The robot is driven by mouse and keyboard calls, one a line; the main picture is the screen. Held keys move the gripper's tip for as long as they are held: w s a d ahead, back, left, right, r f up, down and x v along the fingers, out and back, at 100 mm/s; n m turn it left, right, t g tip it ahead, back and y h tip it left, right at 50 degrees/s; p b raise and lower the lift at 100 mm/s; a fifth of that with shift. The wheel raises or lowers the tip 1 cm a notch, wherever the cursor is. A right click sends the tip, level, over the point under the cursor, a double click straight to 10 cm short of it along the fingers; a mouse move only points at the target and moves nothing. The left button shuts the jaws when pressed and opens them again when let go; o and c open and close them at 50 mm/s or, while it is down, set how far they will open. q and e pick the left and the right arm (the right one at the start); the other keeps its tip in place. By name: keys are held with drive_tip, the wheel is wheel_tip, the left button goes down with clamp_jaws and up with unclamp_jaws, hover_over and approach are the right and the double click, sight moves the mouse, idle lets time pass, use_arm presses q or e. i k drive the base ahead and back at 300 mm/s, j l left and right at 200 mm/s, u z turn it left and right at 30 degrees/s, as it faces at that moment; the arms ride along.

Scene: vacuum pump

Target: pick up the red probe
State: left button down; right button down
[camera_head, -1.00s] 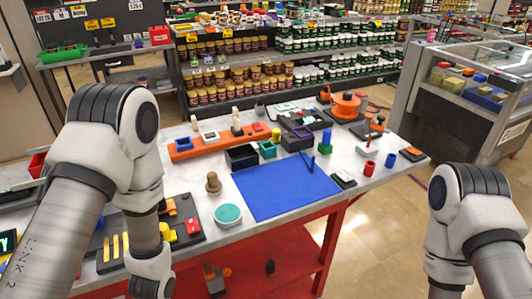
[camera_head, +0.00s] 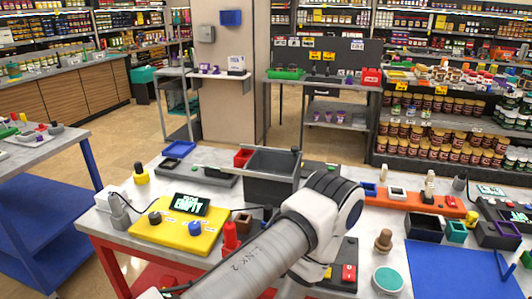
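A small red upright object (camera_head: 230,237) with a narrower top stands at the front of the table, just right of the yellow panel (camera_head: 178,232). It looks like the red probe, but its details are too small to be certain. My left arm (camera_head: 300,225) reaches in from the bottom and crosses the table just right of this red object, apart from it. The arm's far end bends down behind its own links, and no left gripper fingers show. My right arm and gripper are outside the view.
The yellow panel has a display reading "EMPTY" and several knobs. A grey bin (camera_head: 270,178) stands behind my arm. A blue mat (camera_head: 455,270) lies at right. A blue cart (camera_head: 50,205) stands left.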

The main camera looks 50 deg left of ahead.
sight(231, 235)
drive_tip(key=u, duration=1.75)
